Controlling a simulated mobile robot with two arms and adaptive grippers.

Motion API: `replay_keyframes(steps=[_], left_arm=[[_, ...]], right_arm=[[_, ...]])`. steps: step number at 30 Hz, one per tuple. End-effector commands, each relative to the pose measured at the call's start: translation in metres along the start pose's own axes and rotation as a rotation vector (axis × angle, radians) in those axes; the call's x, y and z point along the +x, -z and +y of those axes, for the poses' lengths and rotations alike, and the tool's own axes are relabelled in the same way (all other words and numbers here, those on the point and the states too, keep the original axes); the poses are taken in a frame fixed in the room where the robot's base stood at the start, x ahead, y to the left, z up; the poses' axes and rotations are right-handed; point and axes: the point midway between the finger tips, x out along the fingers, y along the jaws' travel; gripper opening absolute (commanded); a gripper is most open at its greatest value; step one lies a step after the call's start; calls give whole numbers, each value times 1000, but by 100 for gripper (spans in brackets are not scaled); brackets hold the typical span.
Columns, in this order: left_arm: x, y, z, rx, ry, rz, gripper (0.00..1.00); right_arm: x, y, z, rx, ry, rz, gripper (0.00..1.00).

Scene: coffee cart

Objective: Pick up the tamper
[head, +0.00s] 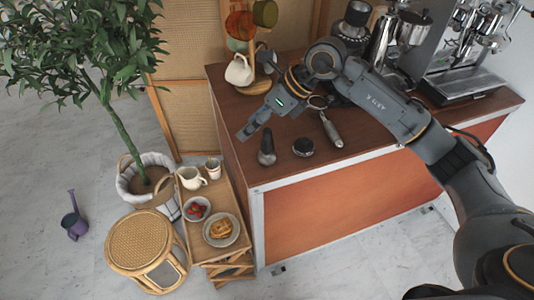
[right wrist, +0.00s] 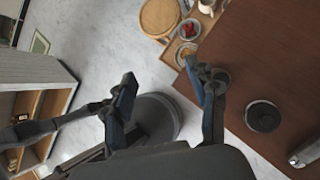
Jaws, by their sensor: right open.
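The tamper (head: 266,148) stands on the brown counter near its front left corner, a dark handle above a round base. My right gripper (head: 246,130) is above the counter, just up and left of the tamper in the head view, and does not touch it there. In the right wrist view its two fingers (right wrist: 160,78) are spread wide with nothing between them. A dark rounded shape beside the right-hand finger there may be the tamper, but the finger partly hides it. My left gripper is not in view.
A round black puck-like tool (head: 303,147) and a portafilter (head: 332,130) lie right of the tamper. A mug tree (head: 252,86) and the espresso machine (head: 462,80) stand further back. A low wooden tray table (head: 228,190) is left of the counter (head: 275,176).

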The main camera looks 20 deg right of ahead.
Motion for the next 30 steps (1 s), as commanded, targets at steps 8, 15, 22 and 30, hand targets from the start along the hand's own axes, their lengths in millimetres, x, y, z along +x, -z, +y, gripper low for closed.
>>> replay_keyframes(steps=[8, 15, 22, 30], left_arm=[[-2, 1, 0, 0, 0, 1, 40], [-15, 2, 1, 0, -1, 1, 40], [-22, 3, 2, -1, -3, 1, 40], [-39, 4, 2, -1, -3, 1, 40]], right_arm=[[-39, 33, -56, -15, 217, 222, 58], [1, 41, -64, -13, 213, 226, 58], [34, 49, -72, -15, 215, 223, 58], [55, 53, -78, -13, 213, 225, 58]])
